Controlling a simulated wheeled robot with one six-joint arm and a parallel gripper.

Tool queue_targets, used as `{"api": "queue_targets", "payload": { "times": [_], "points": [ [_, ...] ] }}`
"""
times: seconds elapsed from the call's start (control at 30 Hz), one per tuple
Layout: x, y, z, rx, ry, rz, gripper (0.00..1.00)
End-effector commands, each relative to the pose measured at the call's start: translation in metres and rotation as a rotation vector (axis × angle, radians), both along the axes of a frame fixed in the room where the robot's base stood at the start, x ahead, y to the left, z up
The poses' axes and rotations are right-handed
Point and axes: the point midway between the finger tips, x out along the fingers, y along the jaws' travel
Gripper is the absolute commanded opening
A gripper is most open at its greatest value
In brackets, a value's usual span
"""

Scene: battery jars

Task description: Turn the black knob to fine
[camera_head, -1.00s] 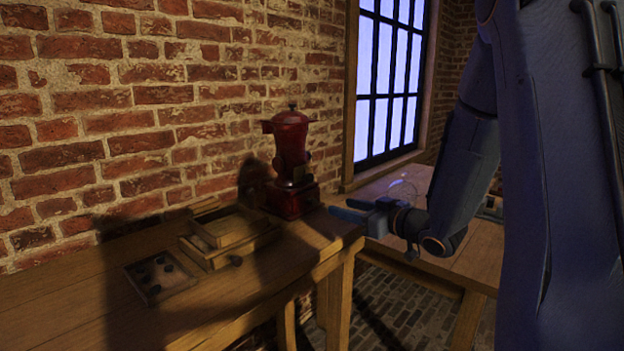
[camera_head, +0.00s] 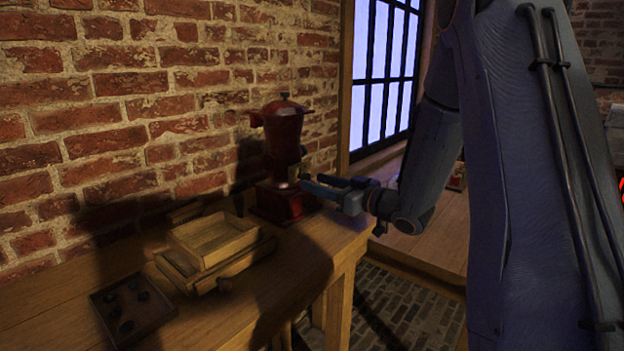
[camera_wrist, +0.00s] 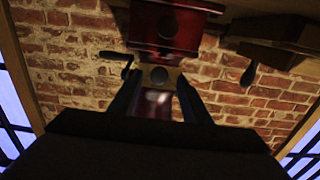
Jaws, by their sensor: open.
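A red grinder (camera_head: 283,130) stands on the wooden table near the brick wall. My gripper (camera_head: 322,187) is open, at the grinder's right side in the head view. I cannot tell whether the fingers touch the knob. In the head view the knob is too dark to make out, and no setting marks are readable.
A wooden box with an open tray (camera_head: 215,240) stands left of the grinder. A small dark tray (camera_head: 132,308) with several black pieces lies at the front left. A crank-like black part (camera_wrist: 118,66) shows left of my fingers. A second wooden table (camera_head: 430,235) stands at right.

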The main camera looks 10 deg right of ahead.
Motion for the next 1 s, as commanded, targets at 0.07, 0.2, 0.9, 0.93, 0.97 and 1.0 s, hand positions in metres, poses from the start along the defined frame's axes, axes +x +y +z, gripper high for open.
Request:
{"api": "queue_targets", "payload": {
  "times": [0.07, 0.2, 0.9, 0.93, 0.97, 1.0],
  "points": [
    [0.009, 0.007, 0.001, 0.000, -0.001, 0.002, 0.44],
    [0.020, 0.013, 0.000, -0.001, 0.001, -0.001, 0.44],
    [0.024, 0.014, 0.000, -0.001, -0.001, -0.005, 0.03],
    [0.024, 0.014, 0.000, -0.002, -0.002, -0.005, 0.03],
    [0.024, 0.014, 0.000, -0.004, -0.003, -0.005, 0.03],
    [0.024, 0.015, 0.000, -0.008, -0.006, -0.005, 0.03]
  ]
}}
